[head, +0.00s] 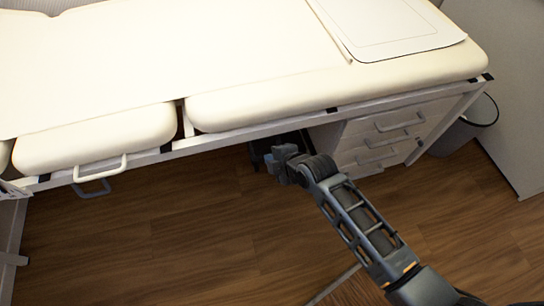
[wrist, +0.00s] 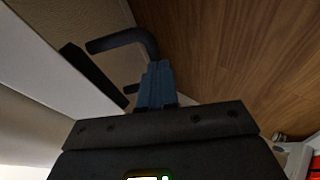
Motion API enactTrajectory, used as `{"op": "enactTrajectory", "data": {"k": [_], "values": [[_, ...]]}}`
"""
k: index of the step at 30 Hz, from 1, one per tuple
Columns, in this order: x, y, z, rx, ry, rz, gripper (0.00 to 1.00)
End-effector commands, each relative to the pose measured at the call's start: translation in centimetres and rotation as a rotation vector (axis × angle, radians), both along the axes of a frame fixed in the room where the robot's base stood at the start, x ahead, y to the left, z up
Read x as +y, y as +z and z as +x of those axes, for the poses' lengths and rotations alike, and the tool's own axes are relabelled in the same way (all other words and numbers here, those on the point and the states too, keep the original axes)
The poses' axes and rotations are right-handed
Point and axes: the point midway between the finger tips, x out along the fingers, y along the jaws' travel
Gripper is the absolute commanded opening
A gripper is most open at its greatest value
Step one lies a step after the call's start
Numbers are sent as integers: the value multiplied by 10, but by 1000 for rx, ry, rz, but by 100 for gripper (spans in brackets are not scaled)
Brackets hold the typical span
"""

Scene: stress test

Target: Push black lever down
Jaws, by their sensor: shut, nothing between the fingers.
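The black lever (wrist: 122,38) shows in the wrist view as a bent dark rod at the upper left, its bend right beside the tips of my gripper (wrist: 157,66). The blue fingers are shut and empty. I cannot tell whether they touch the lever. In the head view my gripper (head: 280,158) reaches to the underside edge of the cream treatment table (head: 270,100), left of the drawers. I cannot make out the lever near it there.
A white drawer unit (head: 350,130) stands just right of my gripper. A bin (head: 465,130) is at the far right. A white handle (head: 100,172) and a dark handle (head: 92,191) hang under the table's left part. Wooden floor (head: 180,235) in front is clear.

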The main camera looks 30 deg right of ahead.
Motion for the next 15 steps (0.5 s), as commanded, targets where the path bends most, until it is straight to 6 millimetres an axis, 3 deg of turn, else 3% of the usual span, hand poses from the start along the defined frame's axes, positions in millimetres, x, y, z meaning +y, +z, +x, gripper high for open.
{"op": "enactTrajectory", "data": {"k": [1, 9, 15], "values": [[0, -14, -1, -37, 1, -13, 0], [-1, -21, 5, -217, 3, -71, 0], [-2, -23, 9, -221, 1, -72, 0]]}}
